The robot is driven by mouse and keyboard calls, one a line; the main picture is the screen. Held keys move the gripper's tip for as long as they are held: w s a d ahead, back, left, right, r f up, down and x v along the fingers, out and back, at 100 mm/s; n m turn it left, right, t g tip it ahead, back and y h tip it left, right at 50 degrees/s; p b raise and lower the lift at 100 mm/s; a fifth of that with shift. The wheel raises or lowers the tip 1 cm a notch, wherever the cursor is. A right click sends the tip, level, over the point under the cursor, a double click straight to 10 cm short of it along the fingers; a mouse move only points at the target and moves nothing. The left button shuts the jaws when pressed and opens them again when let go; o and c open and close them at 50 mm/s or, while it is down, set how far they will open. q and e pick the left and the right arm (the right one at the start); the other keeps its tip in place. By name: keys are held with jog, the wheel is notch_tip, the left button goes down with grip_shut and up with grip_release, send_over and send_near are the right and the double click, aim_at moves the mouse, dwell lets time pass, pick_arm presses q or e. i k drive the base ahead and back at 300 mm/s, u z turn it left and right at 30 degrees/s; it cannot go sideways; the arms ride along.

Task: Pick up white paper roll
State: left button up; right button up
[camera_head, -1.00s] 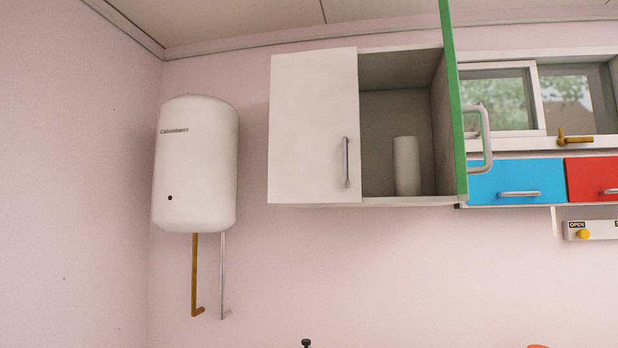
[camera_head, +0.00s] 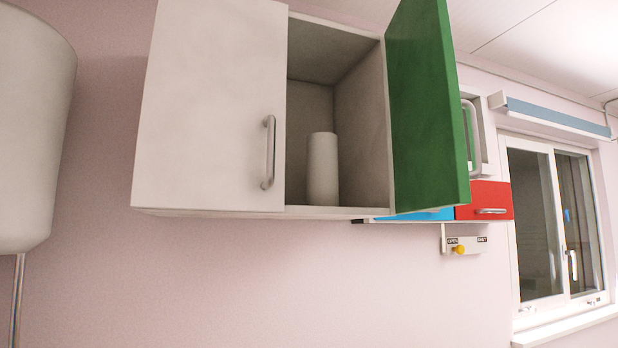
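The white paper roll (camera_head: 322,170) stands upright on the floor of a wall cabinet (camera_head: 335,100), inside its open right half. It is in the middle of the head view, just right of the closed white door (camera_head: 215,105). The roll's front is in plain sight and nothing touches it from the front. Neither of my grippers shows in the head view.
The green cabinet door (camera_head: 428,110) is swung open and juts out to the right of the opening. A white water heater (camera_head: 30,130) hangs at the left. Blue and red drawers (camera_head: 484,198) and a window (camera_head: 555,225) lie to the right.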

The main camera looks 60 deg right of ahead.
aim_at(322, 148)
jog(key=z, duration=0.7)
jog(key=i, duration=0.9)
jog(key=z, duration=0.95)
